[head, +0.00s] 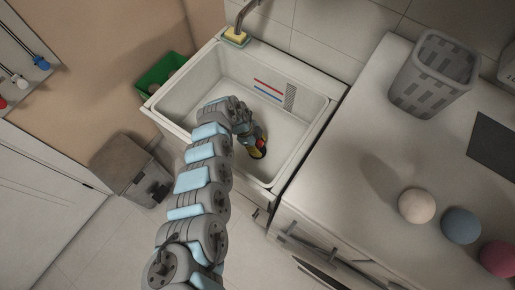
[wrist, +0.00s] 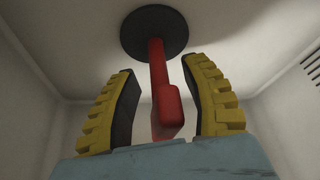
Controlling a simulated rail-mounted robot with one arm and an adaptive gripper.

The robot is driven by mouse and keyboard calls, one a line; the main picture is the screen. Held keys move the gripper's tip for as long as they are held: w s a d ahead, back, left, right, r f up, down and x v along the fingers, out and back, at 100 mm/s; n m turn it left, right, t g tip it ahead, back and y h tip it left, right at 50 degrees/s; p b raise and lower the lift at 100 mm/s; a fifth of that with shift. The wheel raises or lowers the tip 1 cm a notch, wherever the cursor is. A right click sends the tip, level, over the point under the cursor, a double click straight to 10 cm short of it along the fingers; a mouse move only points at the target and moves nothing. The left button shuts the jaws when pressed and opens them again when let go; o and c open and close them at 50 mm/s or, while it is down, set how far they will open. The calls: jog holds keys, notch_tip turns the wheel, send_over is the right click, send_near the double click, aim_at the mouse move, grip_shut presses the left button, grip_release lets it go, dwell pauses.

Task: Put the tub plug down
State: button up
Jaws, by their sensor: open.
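The tub plug (wrist: 154,30) has a dark round disc and a red handle. In the wrist view its disc appears flat against the pale floor of the tub, and the handle points back toward my gripper. My gripper (wrist: 160,68) has yellow fingers with black pads. They stand open on either side of the red handle, with a gap on both sides. In the head view my gripper (head: 258,149) is down inside the white tub (head: 185,92), toward its right front part. The plug is mostly hidden there by the gripper.
A yellow-green sponge (head: 235,36) lies on the tub's back rim below the tap (head: 243,14). Right of the tub, a counter (head: 330,190) holds a grey basket (head: 434,75) and several balls (head: 461,226). A green bin (head: 160,75) and a grey bin (head: 130,167) stand left.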

jog(key=shift+d+f, duration=0.2)
jog(key=shift+f, duration=0.15)
grip_shut()
jog(key=shift+a, duration=0.1)
